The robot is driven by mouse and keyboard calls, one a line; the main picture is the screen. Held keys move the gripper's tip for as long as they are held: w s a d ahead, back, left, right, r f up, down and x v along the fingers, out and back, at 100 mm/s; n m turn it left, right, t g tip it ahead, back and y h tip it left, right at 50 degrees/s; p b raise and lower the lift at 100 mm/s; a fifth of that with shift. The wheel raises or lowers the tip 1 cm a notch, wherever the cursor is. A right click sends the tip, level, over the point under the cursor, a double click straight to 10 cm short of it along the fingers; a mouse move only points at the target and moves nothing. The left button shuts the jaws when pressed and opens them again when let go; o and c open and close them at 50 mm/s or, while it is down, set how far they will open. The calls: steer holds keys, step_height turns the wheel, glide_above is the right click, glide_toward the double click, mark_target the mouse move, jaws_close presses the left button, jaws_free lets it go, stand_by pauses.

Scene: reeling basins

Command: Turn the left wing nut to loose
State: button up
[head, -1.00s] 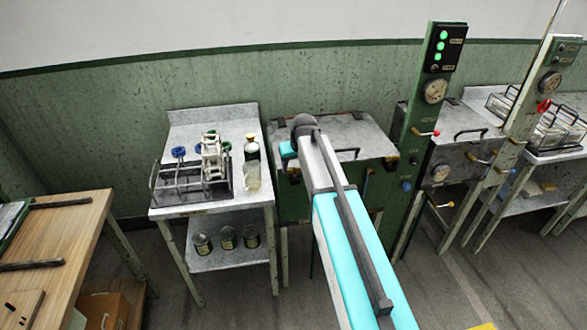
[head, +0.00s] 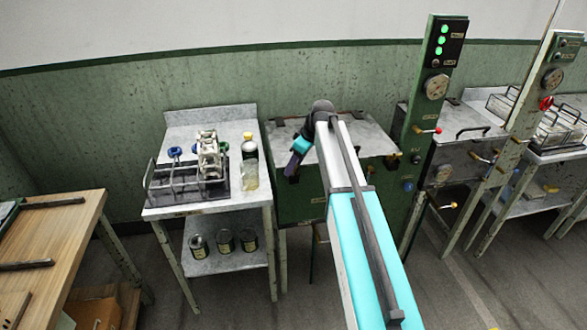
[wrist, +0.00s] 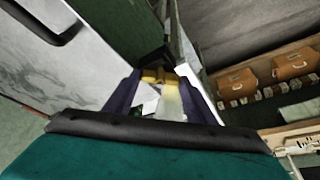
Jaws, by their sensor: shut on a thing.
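The left wing nut is at the left front corner of the closed metal basin (head: 285,205), where my gripper (head: 292,165) covers it in the head view. My gripper points downward there, its dark fingers against the lid's front edge. In the wrist view the two dark purple fingers of my gripper (wrist: 160,77) are closed in on a small yellow piece between their tips. I take this piece to be the left wing nut (wrist: 154,76); its exact angle is hard to see. The right wing nut (head: 392,160) is at the right front of the lid.
A metal side table (head: 195,210) stands left of the basin, with a wire rack (head: 180,188) and a yellow-capped bottle (head: 250,165). A green post (head: 430,100) with lit green lamps rises to the right. A wooden bench (head: 60,235) is at far left.

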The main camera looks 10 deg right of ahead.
steer(key=n+b, duration=0.1)
steer(key=n, duration=0.1)
steer(key=n+g+y+b, duration=0.1)
steer(key=n, duration=0.1)
steer(key=shift+w+d+g, duration=0.1)
steer(key=shift+w+g, duration=0.2)
steer(key=shift+w, duration=0.05)
steer(key=shift+n+g+b, duration=0.7)
steer(key=shift+n+b, duration=0.3)
steer(key=shift+n, duration=1.1)
steer(key=o, duration=1)
steer(key=shift+o, duration=0.2)
steer(key=shift+r, duration=0.15)
steer(key=b+v, duration=0.3)
steer(key=v, duration=1)
steer(key=shift+d+r, duration=0.15)
steer(key=shift+r, duration=0.05)
steer(key=shift+s, duration=0.1)
